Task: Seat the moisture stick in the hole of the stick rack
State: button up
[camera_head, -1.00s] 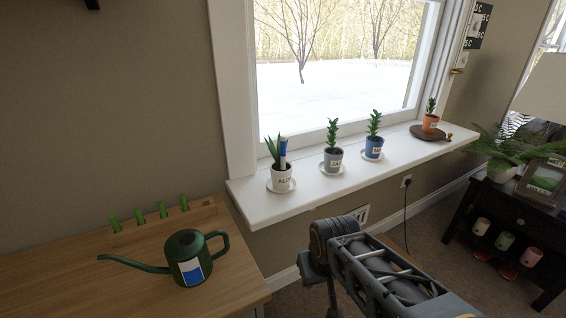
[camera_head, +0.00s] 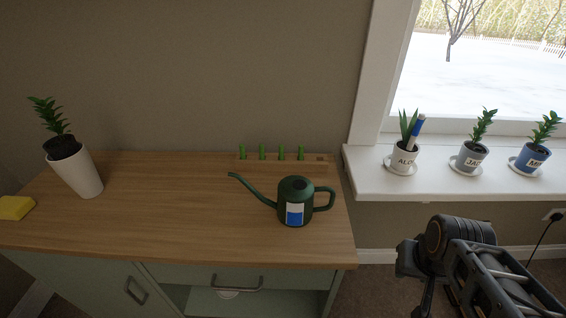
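The moisture stick (camera_head: 416,128), a white and blue stick, stands slightly tilted in the white pot labelled ALO (camera_head: 402,160) on the window sill, beside the aloe leaves. The stick rack (camera_head: 276,161) is a low wooden strip at the back of the wooden cabinet top. Several green sticks stand in it, and a small dark spot that looks like an empty hole shows at its right end. Part of my arm shows at the lower right, below the sill, but my gripper's fingers are not in view.
A green watering can (camera_head: 294,203) stands in front of the rack. A white planter (camera_head: 79,175) and a yellow sponge (camera_head: 15,207) are at the left of the cabinet top (camera_head: 170,222). A grey pot (camera_head: 470,157) and a blue pot (camera_head: 531,157) stand right of the aloe on the sill (camera_head: 440,185).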

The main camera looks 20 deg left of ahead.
aim_at(310, 163)
jog(key=k, duration=0.5)
jog(key=z, duration=1.4)
jog(key=i, duration=1.45)
jog(key=u, duration=2.9)
